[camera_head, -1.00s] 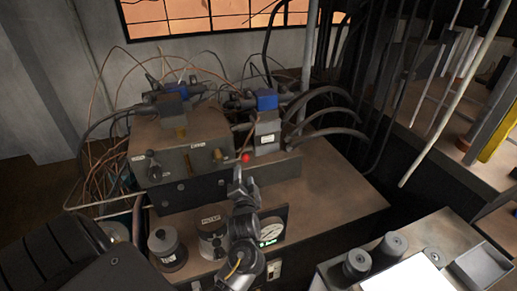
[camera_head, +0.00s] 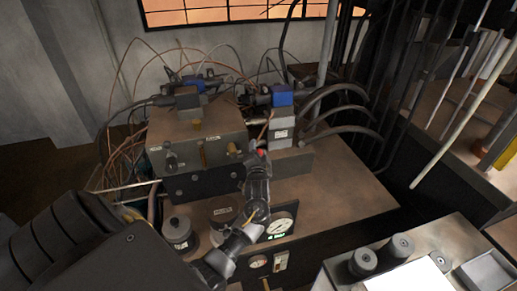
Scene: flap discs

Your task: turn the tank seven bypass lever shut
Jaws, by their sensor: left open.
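A small red knob (camera_head: 261,152), which looks like the end of a lever, shows at the front of the valve assembly. The rest of the lever is hidden behind my gripper. My left gripper (camera_head: 257,153) is open, with its fingertips right at the red knob. I cannot tell whether they touch it or straddle it. The brown valve box (camera_head: 222,142) is left of the gripper, with a dark knob (camera_head: 171,161) and a brass tab on its front. The small labels are too blurred to read, so I cannot tell which tank the lever belongs to.
A grey block with a blue cap (camera_head: 282,97) stands just behind the gripper, with thick hoses to its right. Dark canisters (camera_head: 178,233) and a round gauge (camera_head: 281,224) are below. The brown bench top (camera_head: 340,190) is clear on the right.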

